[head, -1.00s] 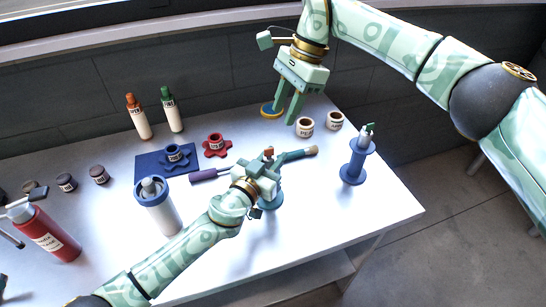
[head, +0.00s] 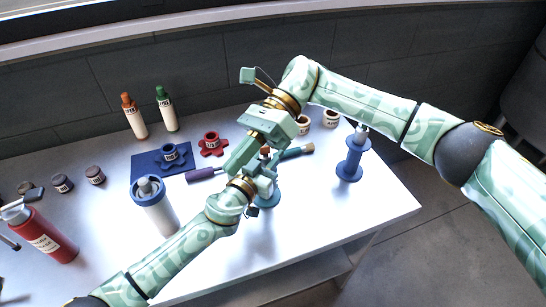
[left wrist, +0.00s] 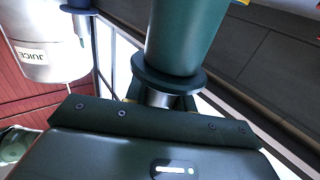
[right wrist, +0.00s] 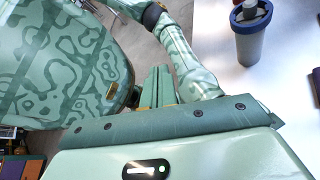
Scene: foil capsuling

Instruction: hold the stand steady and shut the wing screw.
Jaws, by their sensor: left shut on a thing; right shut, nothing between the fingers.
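My left gripper (head: 264,172) is shut on the stand above the base. A small orange-red tip (head: 266,150) shows above that gripper; I cannot tell whether it is the wing screw. In the left wrist view, a dark teal cylinder with a collar (left wrist: 180,45) rises close in front of the gripper. My right gripper (head: 235,161) is shut and empty, just left of and above the left gripper. It also shows in the right wrist view (right wrist: 157,88).
A blue-lidded cup (head: 153,205) stands left of my left arm. A blue spool-like piece (head: 350,160) stands to the right. The front right of the table is clear.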

